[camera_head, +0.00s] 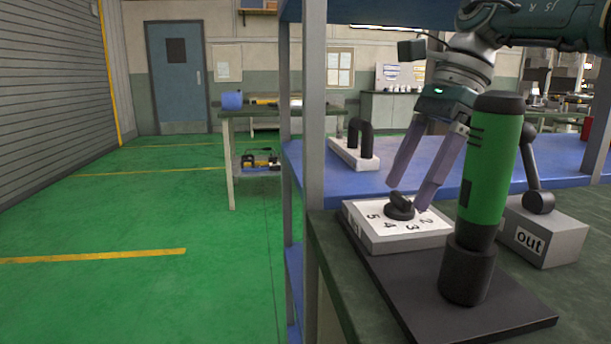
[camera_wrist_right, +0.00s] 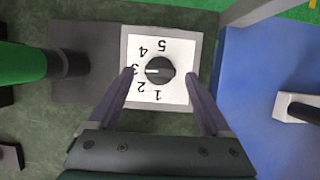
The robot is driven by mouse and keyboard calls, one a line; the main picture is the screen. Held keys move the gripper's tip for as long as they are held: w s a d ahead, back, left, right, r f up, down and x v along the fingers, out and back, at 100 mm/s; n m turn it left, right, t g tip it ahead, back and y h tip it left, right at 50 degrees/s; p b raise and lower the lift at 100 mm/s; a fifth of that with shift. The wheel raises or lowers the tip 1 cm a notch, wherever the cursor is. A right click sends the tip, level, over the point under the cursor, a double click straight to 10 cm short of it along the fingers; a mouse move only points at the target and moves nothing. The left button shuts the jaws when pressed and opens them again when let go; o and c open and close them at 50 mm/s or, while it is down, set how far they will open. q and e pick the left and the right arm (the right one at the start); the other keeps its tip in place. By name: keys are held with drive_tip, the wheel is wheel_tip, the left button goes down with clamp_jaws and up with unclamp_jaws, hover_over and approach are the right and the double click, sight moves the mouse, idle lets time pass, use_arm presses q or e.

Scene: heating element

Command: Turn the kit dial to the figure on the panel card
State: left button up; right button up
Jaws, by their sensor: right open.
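The kit dial (camera_head: 400,207) is a black knob on a white face numbered 1 to 5, set on a pale grey box (camera_head: 405,245). In the right wrist view the knob (camera_wrist_right: 160,71) has a white mark pointing left, at the 3. My right gripper (camera_head: 409,196) is open over the dial. In the right wrist view its fingers (camera_wrist_right: 159,74) are on either side of the knob, with gaps showing. I cannot make out a panel card with a readable figure. My left gripper is not in view.
A green cylinder (camera_head: 488,175) on a black foot stands on the black plate (camera_head: 440,316) close to my right gripper. A grey box marked "out" (camera_head: 556,235) carries a black lever. A black handle on a white base (camera_head: 352,155) sits on the blue shelf (camera_head: 325,190).

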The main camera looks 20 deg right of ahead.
drive_tip(key=p+v, duration=0.2)
drive_tip(key=v, duration=0.7)
drive_tip(key=shift+p, duration=0.3)
drive_tip(key=shift+r, duration=0.2)
